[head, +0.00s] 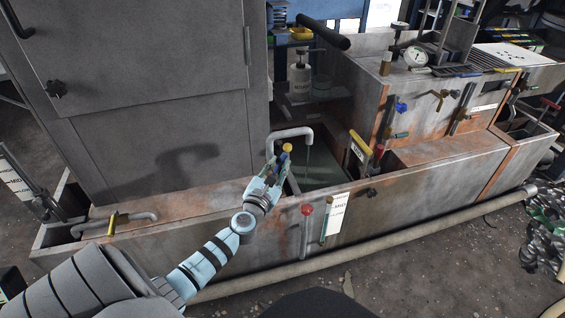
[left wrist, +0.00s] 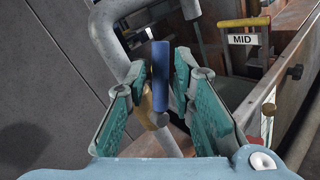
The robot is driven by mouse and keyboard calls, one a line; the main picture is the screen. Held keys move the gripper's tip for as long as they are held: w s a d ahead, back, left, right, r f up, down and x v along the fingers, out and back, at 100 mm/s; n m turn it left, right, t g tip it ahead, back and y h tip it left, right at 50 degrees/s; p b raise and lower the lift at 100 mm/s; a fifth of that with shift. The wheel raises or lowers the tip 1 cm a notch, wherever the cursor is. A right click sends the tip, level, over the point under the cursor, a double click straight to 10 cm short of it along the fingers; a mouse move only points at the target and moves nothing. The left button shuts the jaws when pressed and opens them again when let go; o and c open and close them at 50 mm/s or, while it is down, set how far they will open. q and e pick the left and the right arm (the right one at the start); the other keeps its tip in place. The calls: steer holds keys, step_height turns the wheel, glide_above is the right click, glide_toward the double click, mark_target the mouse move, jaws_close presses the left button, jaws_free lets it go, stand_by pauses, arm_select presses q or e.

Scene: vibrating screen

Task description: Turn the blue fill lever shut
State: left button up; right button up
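The blue fill lever (left wrist: 160,78) stands upright in the left wrist view, in front of a grey bent pipe (left wrist: 118,30) with a brass-coloured valve part (left wrist: 148,108) beside and below it. My left gripper (left wrist: 162,70) has its two teal-padded fingers apart, one on each side of the lever. A narrow gap seems to show at the left finger; contact on the right is unclear. In the head view my left gripper (head: 276,167) is at the pipe over the tank, largely covering the lever. My right gripper is not in view.
The grey spout pipe (head: 291,133) bends over the water tank (head: 322,170). A yellow-topped MID gate (head: 360,145) stands to the right. A red-knobbed lever (head: 306,210) is on the front wall. A large grey cabinet (head: 150,100) stands close on the left.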

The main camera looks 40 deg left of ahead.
mark_target(281, 162)
arm_select(q)
steer(key=shift+b+x, duration=0.35)
steer(key=shift+x, duration=1.45)
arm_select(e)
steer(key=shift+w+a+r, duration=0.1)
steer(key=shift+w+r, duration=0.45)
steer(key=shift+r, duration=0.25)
arm_select(q)
jaws_close()
